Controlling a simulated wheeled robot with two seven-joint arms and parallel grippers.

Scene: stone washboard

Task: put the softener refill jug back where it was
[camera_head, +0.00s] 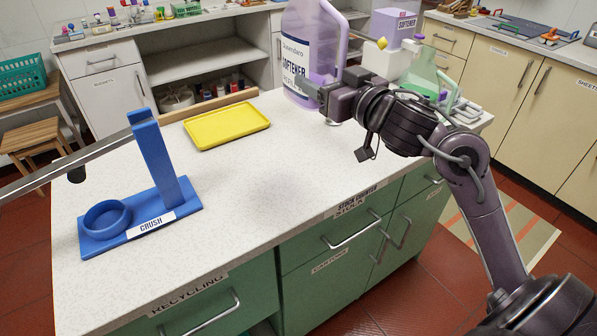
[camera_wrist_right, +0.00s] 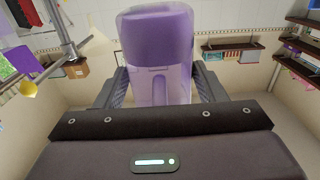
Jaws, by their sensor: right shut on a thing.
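The softener refill jug (camera_head: 297,50) is a large translucent purple jug with a white SOFTENER label, upright at the far side of the white countertop. My right gripper (camera_head: 328,92) is at its lower right side, shut on it. In the right wrist view the jug (camera_wrist_right: 157,60) stands between the two fingers of the gripper (camera_wrist_right: 158,88), one finger against each side. I cannot tell whether its base touches the counter. My left gripper is not in view.
A yellow tray (camera_head: 227,125) lies left of the jug. A blue CRUSH stand (camera_head: 150,190) with a long grey lever is at the left. A green bottle (camera_head: 420,72) and a purple box (camera_head: 393,27) are behind my right arm. The counter's front middle (camera_head: 290,190) is clear.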

